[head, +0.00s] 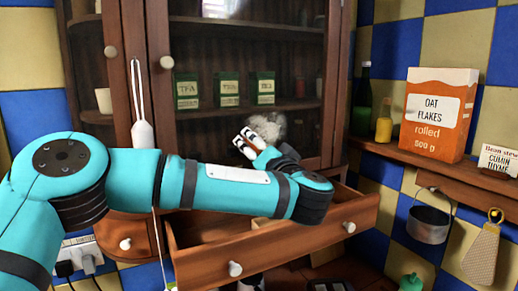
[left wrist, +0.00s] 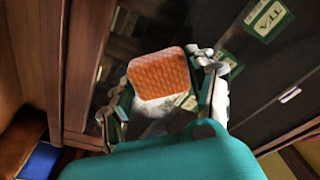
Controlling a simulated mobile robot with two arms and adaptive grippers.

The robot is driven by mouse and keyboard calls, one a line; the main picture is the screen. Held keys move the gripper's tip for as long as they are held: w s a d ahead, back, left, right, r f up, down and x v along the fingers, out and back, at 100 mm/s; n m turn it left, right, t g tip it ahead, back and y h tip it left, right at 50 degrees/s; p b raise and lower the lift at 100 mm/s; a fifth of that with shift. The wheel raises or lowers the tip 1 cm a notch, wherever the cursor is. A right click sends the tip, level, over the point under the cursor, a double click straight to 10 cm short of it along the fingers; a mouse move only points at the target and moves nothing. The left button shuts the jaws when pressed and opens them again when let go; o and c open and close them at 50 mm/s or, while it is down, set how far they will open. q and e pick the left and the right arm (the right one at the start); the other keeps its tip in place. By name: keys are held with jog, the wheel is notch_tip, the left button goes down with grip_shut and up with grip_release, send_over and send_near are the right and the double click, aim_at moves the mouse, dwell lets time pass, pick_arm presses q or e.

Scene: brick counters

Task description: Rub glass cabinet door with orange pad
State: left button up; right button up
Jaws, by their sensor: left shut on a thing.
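The glass cabinet door (head: 240,52) has a brown wooden frame and dark glass, with shelves behind it. A whitish smudge (head: 268,125) shows on the glass beside my left gripper (head: 249,143). In the left wrist view the gripper (left wrist: 160,88) is shut on an orange textured pad (left wrist: 158,72), held between its fingers in front of the glass. The smudge (left wrist: 155,107) shows just beyond the pad's lower edge. I cannot tell whether the pad touches the glass. My right gripper is not in view.
An open wooden drawer (head: 290,238) juts out below the door, under my left arm. Green tins (head: 187,90) stand behind the glass. A white utensil (head: 141,132) hangs at the left door. A side shelf at right holds an oat flakes box (head: 437,110) and bottles.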

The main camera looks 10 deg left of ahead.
pick_arm(q)
jog(key=shift+w+a, duration=0.1)
jog(key=shift+w, duration=0.05)
dwell(0.6)
jog(key=shift+x, duration=0.8)
